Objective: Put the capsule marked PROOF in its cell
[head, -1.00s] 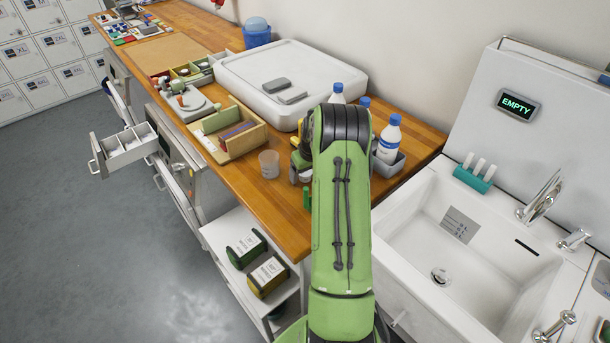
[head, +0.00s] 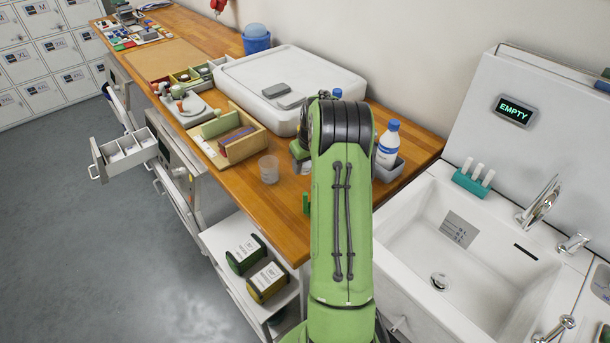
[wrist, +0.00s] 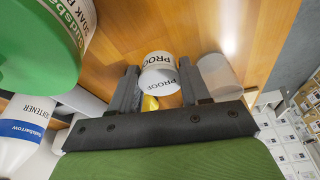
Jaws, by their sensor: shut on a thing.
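The capsule marked PROOF (wrist: 158,66) is white with black lettering and shows in the wrist view between my two dark fingers. My gripper (wrist: 158,78) is shut on it, above the wooden counter. Something yellow (wrist: 150,103) shows just behind or below the capsule; I cannot tell what it is. In the head view my green arm hides the gripper and the capsule. An open drawer (head: 97,158) with white compartments stands out at the left; no cell label is readable.
A clear cup (head: 268,168) stands on the counter beside my arm; it also shows in the wrist view (wrist: 219,74). A wooden box (head: 240,150), a large white lidded tub (head: 330,75) and a blue-capped bottle (head: 388,145) stand around. The sink (head: 470,250) is at right.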

